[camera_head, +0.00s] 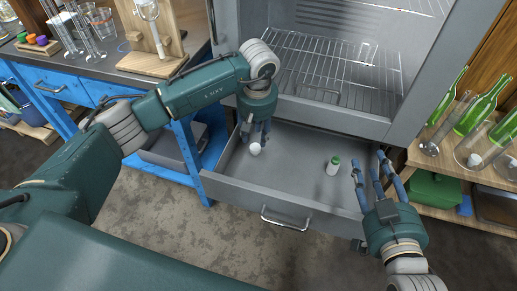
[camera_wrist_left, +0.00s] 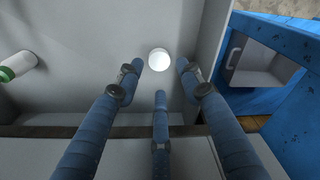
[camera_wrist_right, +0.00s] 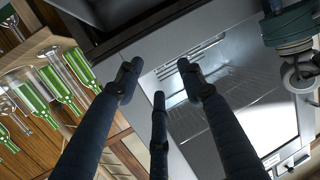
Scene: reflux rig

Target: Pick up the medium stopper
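A small white round-topped piece (camera_head: 255,149), possibly the stopper, is in the open grey drawer (camera_head: 235,180) near its left end. In the left wrist view it shows as a white disc (camera_wrist_left: 158,60) between the fingertips. My left gripper (camera_head: 259,136) points down at it with its fingers spread; contact cannot be told. Small orange, green and purple pieces (camera_head: 42,41) sit in a row on the bench at far left; I cannot tell which one is medium. My right gripper (camera_head: 371,163) is open and empty by the drawer's right end.
A grey cabinet with wire racks (camera_head: 335,70) is open above the drawer. A wooden shelf at right holds green bottles (camera_head: 485,103) and flasks. The blue bench (camera_head: 95,88) stands at left.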

